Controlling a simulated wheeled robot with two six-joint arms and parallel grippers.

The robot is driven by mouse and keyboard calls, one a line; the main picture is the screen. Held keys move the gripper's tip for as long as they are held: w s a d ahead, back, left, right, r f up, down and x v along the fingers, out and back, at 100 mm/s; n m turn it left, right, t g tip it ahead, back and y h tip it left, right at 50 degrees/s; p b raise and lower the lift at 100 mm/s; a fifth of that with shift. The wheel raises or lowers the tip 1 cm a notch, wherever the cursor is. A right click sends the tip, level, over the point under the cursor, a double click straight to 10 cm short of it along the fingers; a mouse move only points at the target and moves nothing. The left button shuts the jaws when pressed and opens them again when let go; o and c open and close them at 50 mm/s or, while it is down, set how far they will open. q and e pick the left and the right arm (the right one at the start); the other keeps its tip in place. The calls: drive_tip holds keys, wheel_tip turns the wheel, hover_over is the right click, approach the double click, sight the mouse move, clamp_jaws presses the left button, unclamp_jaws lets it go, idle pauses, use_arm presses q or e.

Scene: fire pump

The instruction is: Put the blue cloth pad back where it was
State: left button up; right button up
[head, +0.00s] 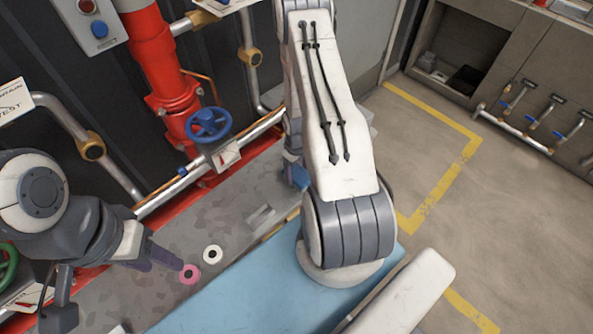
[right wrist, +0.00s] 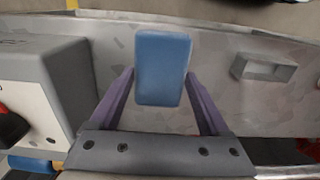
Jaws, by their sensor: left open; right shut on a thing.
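The blue cloth pad (right wrist: 163,68) is a rounded block upright between the purple fingers of my right gripper (right wrist: 163,92) in the right wrist view. The fingers are shut on its sides. I cannot tell whether it touches the grey bench behind it. In the head view a small part of the blue pad (head: 298,177) shows left of my right arm, which hides the right gripper. My left gripper (head: 170,262) is at the lower left of the head view, open, its purple fingers close to a pink ring (head: 188,274).
A white ring (head: 212,254) and a small grey open holder (head: 262,218) lie on the bench (head: 165,215); the holder also shows in the right wrist view (right wrist: 264,68). A blue valve wheel (head: 208,124) and red pipe (head: 162,75) stand behind. A grey box (right wrist: 45,95) is left in the wrist view.

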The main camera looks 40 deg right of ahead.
sight(297, 177)
drive_tip(key=shift+w, duration=0.15)
drive_tip(key=shift+f, duration=0.35)
wheel_tip(297, 177, down, 4)
drive_tip(key=b, duration=0.4)
drive_tip(key=shift+r, duration=0.1)
drive_tip(key=shift+c, duration=0.6)
drive_tip(key=shift+r, duration=0.1)
drive_tip(key=o, duration=1.1)
drive_tip(key=shift+o, duration=0.2)
wheel_tip(297, 177, up, 8)
drive_tip(key=p, duration=0.7)
drive_tip(key=shift+r, duration=0.1)
wheel_tip(297, 177, up, 2)
drive_tip(key=shift+r, duration=0.9)
drive_tip(key=shift+w+a+r, duration=0.1)
drive_tip(key=shift+r, duration=0.05)
drive_tip(key=w+a+r+n, duration=0.2)
drive_tip(key=a+r+n, duration=0.1)
drive_tip(key=a+r, duration=1.45)
drive_tip(key=s+a+r+n, duration=0.1)
drive_tip(key=s+a+r, duration=0.5)
drive_tip(key=s, duration=0.3)
drive_tip(key=s+a+r+n+y, duration=0.1)
drive_tip(key=s+a+r+n, duration=0.1)
drive_tip(key=s+a+r, duration=0.4)
drive_tip(key=s+a, duration=0.1)
drive_tip(key=s, duration=0.2)
drive_tip(key=shift+s, duration=0.4)
